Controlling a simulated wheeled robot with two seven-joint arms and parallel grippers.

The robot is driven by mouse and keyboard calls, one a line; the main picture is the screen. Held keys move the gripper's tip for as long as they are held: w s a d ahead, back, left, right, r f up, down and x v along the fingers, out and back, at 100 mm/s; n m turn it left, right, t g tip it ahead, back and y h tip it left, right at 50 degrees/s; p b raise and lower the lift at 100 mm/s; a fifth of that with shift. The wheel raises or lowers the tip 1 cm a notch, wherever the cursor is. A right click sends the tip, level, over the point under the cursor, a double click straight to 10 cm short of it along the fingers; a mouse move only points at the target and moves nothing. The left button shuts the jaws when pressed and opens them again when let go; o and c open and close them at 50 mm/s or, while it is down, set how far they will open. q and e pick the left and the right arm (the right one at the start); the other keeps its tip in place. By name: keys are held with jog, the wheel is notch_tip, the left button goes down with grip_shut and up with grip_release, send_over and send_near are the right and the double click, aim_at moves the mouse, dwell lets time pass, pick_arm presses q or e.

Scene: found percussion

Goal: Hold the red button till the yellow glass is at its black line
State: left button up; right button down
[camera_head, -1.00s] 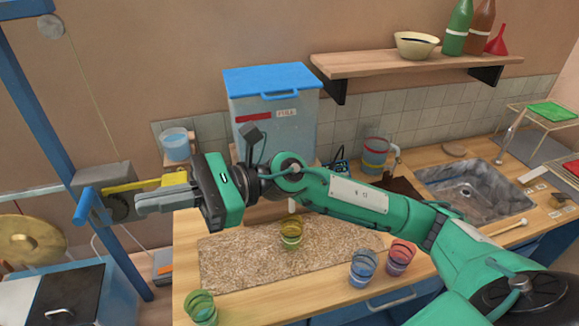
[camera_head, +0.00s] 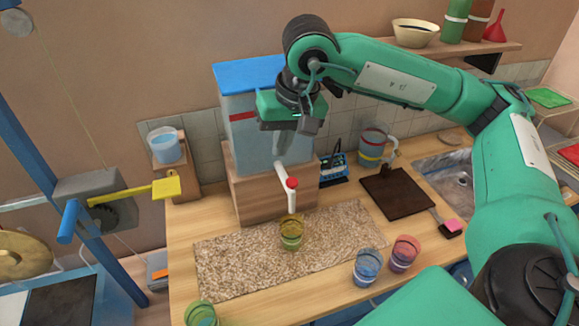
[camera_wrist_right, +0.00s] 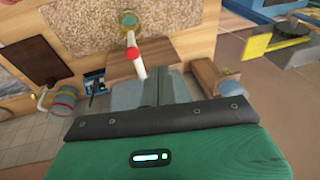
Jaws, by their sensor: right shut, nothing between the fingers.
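The red button (camera_head: 291,183) sits on top of a white spout (camera_head: 292,201) at the front of a blue-lidded tank (camera_head: 240,148). The yellow glass (camera_head: 291,234) stands upright on the speckled mat below the spout. Its level and black line are too small to read. My right gripper (camera_head: 281,166) points down, shut and empty, just above and behind the button, apparently apart from it. In the right wrist view the red button (camera_wrist_right: 133,53) lies just beyond the shut fingers (camera_wrist_right: 148,84), with the yellow glass (camera_wrist_right: 129,19) farther off. My left gripper is not in view.
The speckled mat (camera_head: 235,262) has free room around the glass. Blue (camera_head: 367,267), red (camera_head: 403,254) and green (camera_head: 201,314) glasses stand near the counter's front. A yellow paddle (camera_head: 166,187) juts out at left. A banded jug (camera_head: 372,148) stands right of the tank.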

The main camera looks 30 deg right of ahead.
aim_at(292, 179)
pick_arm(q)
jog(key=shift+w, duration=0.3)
pick_arm(e)
jog(key=shift+t+h, duration=0.4)
jog(key=shift+h, duration=0.5)
jog(key=d, duration=0.1)
jog(key=d+r, duration=0.1)
jog(key=d, duration=0.1)
jog(key=d+r, duration=0.1)
jog(key=shift+w+d, duration=0.25)
jog(key=shift+w, duration=0.1)
jog(key=shift+f, duration=0.15)
jog(key=p+x, duration=0.2)
jog(key=x, duration=0.2)
jog(key=s+p+x, duration=0.1)
jog(key=p+x, duration=0.1)
jog(key=x, duration=0.3)
jog(key=p+x, duration=0.1)
jog(key=x, duration=0.3)
jog(key=shift+s+a+f+p, duration=0.1)
jog(key=shift+a+f+p, duration=0.05)
jog(key=shift+f+p, duration=0.25)
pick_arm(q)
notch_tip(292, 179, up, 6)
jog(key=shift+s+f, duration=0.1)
pick_arm(e)
jog(key=shift+f, duration=0.1)
